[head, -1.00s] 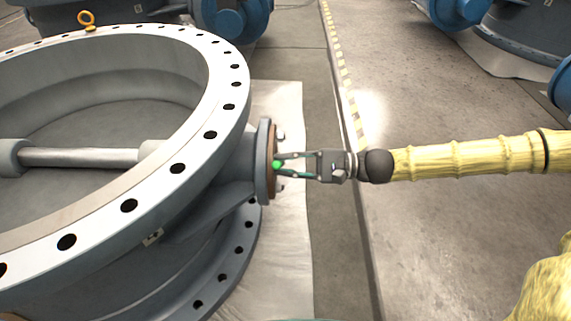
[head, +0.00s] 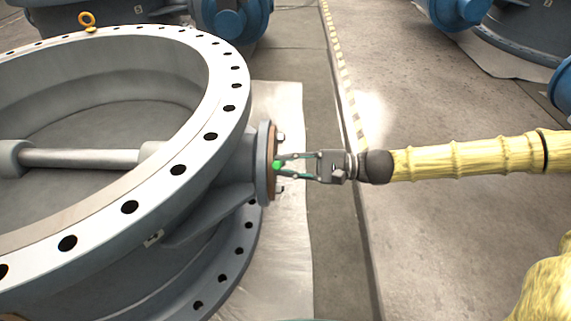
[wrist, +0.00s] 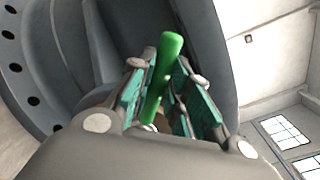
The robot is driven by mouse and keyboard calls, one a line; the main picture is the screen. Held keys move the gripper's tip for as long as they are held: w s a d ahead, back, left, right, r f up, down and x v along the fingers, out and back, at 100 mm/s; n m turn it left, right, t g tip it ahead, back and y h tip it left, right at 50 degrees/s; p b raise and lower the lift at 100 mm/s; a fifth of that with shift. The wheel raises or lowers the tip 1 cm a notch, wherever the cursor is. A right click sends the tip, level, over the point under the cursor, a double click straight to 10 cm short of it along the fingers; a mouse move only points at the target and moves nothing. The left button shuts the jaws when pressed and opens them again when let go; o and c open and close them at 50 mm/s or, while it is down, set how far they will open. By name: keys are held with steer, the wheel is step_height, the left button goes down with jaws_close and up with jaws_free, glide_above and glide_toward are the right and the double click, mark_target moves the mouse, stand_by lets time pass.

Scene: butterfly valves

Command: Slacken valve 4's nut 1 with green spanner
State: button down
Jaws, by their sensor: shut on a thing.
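A large grey butterfly valve (head: 225,60) fills the left of the head view. Its side flange (head: 264,150) faces right and has a brown inner face. Bolt ends or nuts show at the flange's upper edge (head: 281,136) and lower edge (head: 280,189). My gripper (head: 286,165) is right in front of this flange and shut on the green spanner (head: 277,165). In the wrist view the spanner (wrist: 163,70) sticks up between the teal-padded fingers (wrist: 158,100). Its working end and its fit on any nut are hidden.
A pale sheet (head: 285,240) lies under the valve. Blue-grey valves stand at the back (head: 235,18) and upper right (head: 455,12). The floor (head: 440,90) right of the yellow-marked strip is open. My yellow-sleeved arm crosses from the right.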

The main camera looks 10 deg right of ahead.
steer(key=c, duration=2.1)
jaws_free()
jaws_close()
steer(key=shift+d, duration=0.15)
steer(key=shift+p+v, duration=1.55)
steer(key=shift+v, duration=0.05)
